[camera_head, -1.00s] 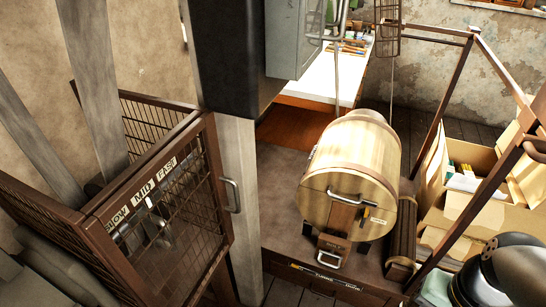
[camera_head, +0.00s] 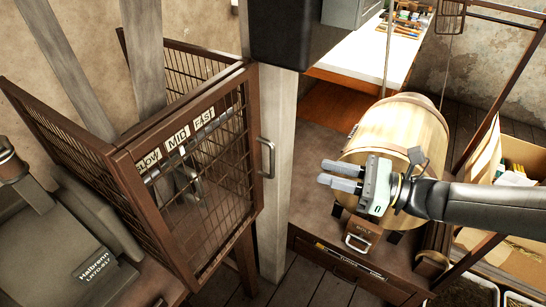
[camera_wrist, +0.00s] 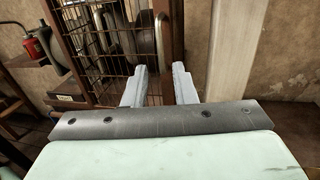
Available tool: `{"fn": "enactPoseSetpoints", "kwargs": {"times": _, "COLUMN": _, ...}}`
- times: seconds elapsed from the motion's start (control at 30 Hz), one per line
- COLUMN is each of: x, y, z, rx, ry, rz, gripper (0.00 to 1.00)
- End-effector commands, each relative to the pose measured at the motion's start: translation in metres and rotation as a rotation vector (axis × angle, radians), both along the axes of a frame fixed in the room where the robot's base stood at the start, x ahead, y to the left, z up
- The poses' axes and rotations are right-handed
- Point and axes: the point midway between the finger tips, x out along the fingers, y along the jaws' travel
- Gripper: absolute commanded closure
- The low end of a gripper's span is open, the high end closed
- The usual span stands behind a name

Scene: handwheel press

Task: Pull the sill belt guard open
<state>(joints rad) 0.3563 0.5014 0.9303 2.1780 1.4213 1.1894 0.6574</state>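The sill belt guard (camera_head: 200,165) is a brown framed wire-mesh cage at the left of the head view, with a SLOW, MID, FAST label strip showing at its front panel. Its panel looks closed against the cage. A metal pull handle (camera_head: 267,157) is on the panel's right edge; a curved metal piece that looks like it shows in the wrist view (camera_wrist: 160,35). My gripper (camera_head: 342,177) is right of the handle, apart from it, fingers pointing left. In the wrist view my gripper (camera_wrist: 158,85) is open and empty, facing the mesh (camera_wrist: 108,42).
A pale post (camera_head: 277,170) stands just behind the handle. A wooden barrel (camera_head: 405,125) is behind my gripper. A grey machine (camera_head: 70,240) stands at lower left. A cardboard box (camera_head: 490,220) is at the right.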

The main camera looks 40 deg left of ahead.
Motion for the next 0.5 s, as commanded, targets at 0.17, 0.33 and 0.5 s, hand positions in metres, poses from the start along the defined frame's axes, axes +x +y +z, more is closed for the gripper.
{"fn": "enactPoseSetpoints", "kwargs": {"times": 0.17, "x": -0.018, "y": 0.038, "z": -0.001, "rx": 0.000, "ry": 0.000, "rz": 0.006, "gripper": 0.75}}
{"fn": "enactPoseSetpoints", "kwargs": {"times": 0.33, "x": -0.032, "y": 0.072, "z": -0.001, "rx": -0.001, "ry": -0.001, "rz": 0.005, "gripper": 0.75}}
{"fn": "enactPoseSetpoints", "kwargs": {"times": 0.5, "x": -0.043, "y": 0.099, "z": -0.001, "rx": -0.001, "ry": -0.002, "rz": 0.004, "gripper": 0.75}}
